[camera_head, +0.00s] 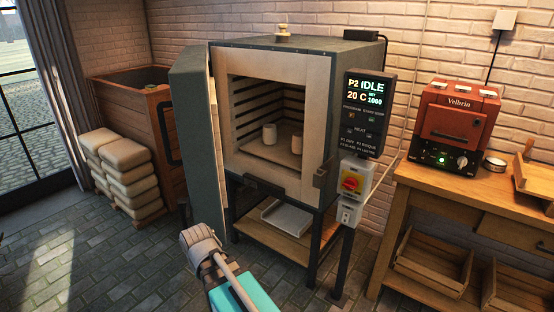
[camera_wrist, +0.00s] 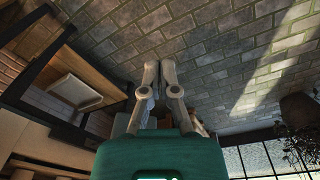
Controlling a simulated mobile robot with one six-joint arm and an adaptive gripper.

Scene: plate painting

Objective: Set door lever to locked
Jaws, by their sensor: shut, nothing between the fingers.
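The kiln (camera_head: 290,65) stands in the middle of the head view with its front chamber open. Its thick grey-green door (camera_head: 192,140) is swung out to the left of the opening. A dark bar handle (camera_head: 163,125) shows at the door's left side; I cannot tell whether it is the lever. A brownish latch piece (camera_head: 322,180) sits at the right of the opening. My gripper (camera_wrist: 160,66) is shut and empty in the wrist view, over the brick floor and apart from the kiln. My teal and grey arm shows low in the head view.
Two cups (camera_head: 270,132) stand inside the kiln. Stacked sacks (camera_head: 125,175) and a wooden bin are left. A workbench (camera_head: 450,205) with a red small kiln is right. Floor in front is clear.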

